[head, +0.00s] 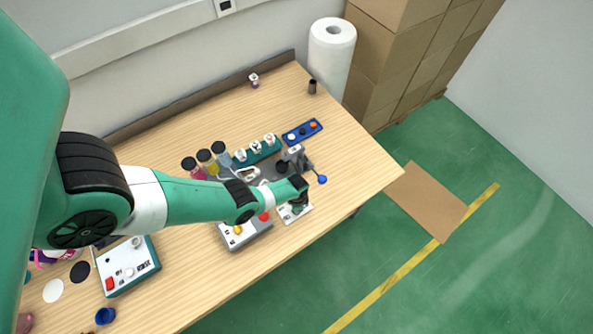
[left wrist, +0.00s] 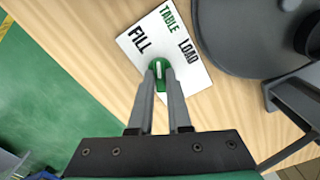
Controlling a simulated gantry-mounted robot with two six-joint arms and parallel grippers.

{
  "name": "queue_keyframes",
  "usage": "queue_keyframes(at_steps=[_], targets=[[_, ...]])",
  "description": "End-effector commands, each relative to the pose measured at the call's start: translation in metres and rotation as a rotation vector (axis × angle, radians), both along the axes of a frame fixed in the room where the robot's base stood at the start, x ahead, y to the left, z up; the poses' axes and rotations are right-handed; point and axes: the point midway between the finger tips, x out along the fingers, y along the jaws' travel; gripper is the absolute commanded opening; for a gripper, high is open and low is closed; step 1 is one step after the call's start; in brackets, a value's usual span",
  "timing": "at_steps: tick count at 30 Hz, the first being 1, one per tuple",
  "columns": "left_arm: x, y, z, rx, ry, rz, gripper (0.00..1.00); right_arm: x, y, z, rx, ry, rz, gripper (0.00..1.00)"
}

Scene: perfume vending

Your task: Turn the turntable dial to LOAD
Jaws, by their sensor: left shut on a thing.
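The turntable dial (left wrist: 160,78) is a green knob with a pale pointer mark on a white plate (left wrist: 192,68) printed TABLE, LOAD and FILL. My left gripper (left wrist: 159,72) is shut on the knob, one finger on each side. The pale mark runs roughly up the wrist picture, between the fingertips; which word it points at I cannot tell for sure. In the head view the gripper (head: 300,200) is over the plate (head: 293,217) near the table's front edge and hides most of the knob. My right gripper is not in view.
A grey round base (left wrist: 235,50) lies close beside the plate. A lever with a blue ball (head: 322,179) stands to the right in the head view. A control box (head: 245,236) with coloured buttons is left of the plate. Bottles and a blue tray (head: 290,137) stand behind.

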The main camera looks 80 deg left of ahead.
Motion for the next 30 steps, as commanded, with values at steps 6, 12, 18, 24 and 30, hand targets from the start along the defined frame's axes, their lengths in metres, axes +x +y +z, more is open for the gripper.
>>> queue_keyframes(at_steps=[6, 12, 18, 24, 30], targets=[[-0.0001, 0.0000, -0.0003, 0.000, 0.000, -0.205, 0.00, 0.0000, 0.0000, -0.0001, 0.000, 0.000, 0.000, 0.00], [-0.0001, 0.0000, -0.0003, 0.000, 0.000, -0.395, 0.00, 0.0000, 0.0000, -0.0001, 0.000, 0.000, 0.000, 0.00], [-0.0001, 0.0000, -0.0003, 0.000, 0.000, -0.585, 0.00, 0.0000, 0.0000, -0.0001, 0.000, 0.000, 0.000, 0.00], [-0.0001, 0.0000, -0.0003, 0.000, 0.000, -0.769, 0.00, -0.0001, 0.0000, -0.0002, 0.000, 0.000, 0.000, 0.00], [-0.0001, 0.0000, -0.0004, 0.001, 0.000, -0.923, 0.00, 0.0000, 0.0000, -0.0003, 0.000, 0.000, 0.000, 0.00]])
